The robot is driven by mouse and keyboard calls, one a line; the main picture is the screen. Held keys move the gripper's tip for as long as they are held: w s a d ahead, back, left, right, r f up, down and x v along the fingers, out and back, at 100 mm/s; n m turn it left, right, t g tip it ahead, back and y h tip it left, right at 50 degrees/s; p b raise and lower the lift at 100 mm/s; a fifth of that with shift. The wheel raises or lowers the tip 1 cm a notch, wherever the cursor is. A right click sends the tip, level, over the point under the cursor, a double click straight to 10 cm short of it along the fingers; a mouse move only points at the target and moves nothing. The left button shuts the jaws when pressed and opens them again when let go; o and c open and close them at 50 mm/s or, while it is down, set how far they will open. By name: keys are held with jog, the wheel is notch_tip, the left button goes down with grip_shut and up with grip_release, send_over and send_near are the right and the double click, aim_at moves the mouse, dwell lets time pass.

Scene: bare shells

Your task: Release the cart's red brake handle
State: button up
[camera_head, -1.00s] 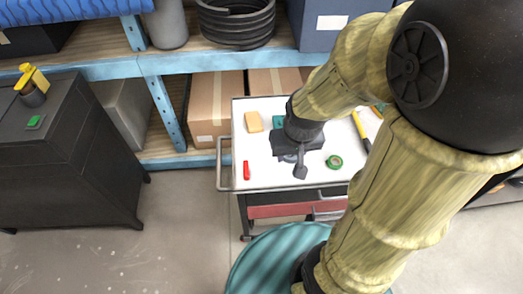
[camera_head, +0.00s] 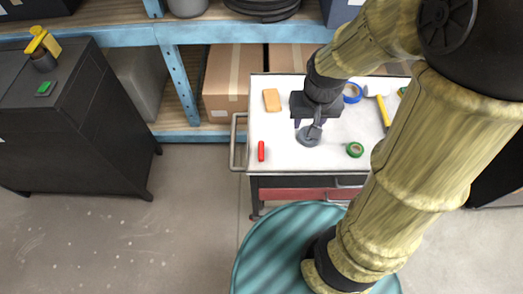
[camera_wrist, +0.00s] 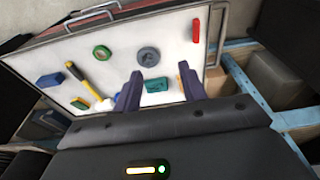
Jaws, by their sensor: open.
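The cart (camera_head: 285,158) has a white top and dark sides, with a grey side handle at its left. A small red piece (camera_head: 261,151) lies at the top's left front; it also shows in the wrist view (camera_wrist: 195,31). I cannot tell whether it is the brake handle. No other red handle shows clearly. My gripper (camera_head: 308,122) is above the cart top, right of the red piece and apart from it. In the wrist view its two dark fingers (camera_wrist: 160,90) are spread, with nothing held between them.
An orange block (camera_head: 271,100), a grey disc (camera_head: 308,136), green tape (camera_head: 355,149), blue tape (camera_head: 352,92) and a yellow-handled hammer (camera_head: 384,111) lie on the top. A dark cabinet (camera_head: 75,130) stands left. Blue-edged shelves (camera_head: 200,32) are behind. Floor (camera_head: 185,220) between is clear.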

jog(key=g+b, duration=0.2)
jog(key=b, duration=0.7)
send_over(261, 149)
notch_tip(261, 149, down, 11)
notch_tip(261, 149, down, 17)
jog(key=shift+f+b, duration=0.2)
jog(key=shift+b, duration=0.6)
grip_shut()
